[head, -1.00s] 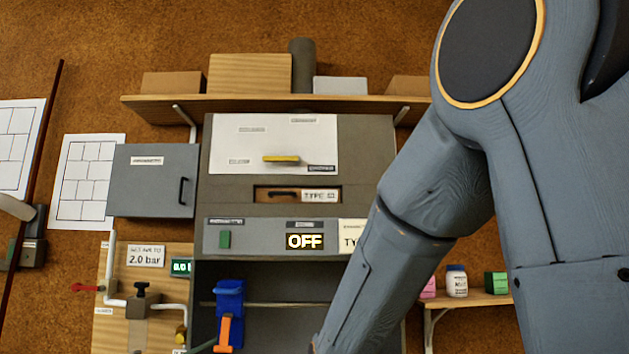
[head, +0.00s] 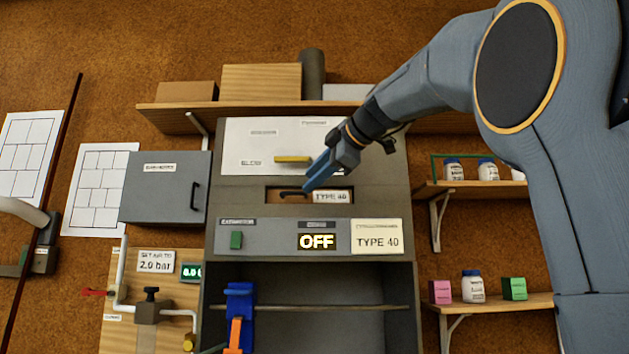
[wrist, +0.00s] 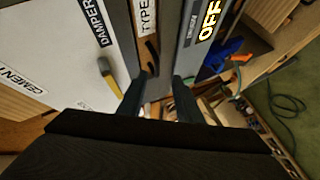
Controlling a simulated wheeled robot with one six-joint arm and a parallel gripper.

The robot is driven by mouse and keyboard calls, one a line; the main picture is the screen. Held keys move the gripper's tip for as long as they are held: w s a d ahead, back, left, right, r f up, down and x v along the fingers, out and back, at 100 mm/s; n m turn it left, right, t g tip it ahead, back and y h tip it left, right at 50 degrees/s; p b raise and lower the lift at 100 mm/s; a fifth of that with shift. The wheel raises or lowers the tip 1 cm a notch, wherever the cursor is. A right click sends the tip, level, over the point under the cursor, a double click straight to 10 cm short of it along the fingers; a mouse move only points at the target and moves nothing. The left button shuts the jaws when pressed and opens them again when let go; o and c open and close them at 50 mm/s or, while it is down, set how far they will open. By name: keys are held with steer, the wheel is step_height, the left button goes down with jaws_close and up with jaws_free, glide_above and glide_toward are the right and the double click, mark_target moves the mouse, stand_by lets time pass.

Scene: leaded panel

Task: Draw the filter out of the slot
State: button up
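The filter (head: 273,196) sits in a slot in the grey cabinet, showing a tan front, a dark handle (head: 293,193) and a TYPE 40 label (head: 331,197). My gripper (head: 306,188) is in front of the slot, its fingertips close to the right end of the handle. In the wrist view the two dark fingers (wrist: 165,80) are spread with a gap between them, and the dark handle (wrist: 152,50) lies just beyond the left finger. I cannot tell whether a finger touches it. Nothing is held between the fingers.
A yellow damper handle (head: 293,159) sticks out just above the slot. Below are a green button (head: 236,240), an OFF display (head: 317,242) and a TYPE 40 card (head: 377,240). A wooden shelf (head: 230,116) runs above the cabinet.

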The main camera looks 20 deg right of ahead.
mark_target(294, 192)
steer(key=shift+r+p+x, duration=0.15)
steer(key=shift+p+x, duration=0.55)
steer(key=shift+x, duration=1.15)
steer(key=shift+r+p+x, duration=0.15)
steer(key=shift+p+x, duration=0.5)
steer(key=shift+x, duration=1.15)
steer(key=shift+w+a, duration=0.1)
jaws_close()
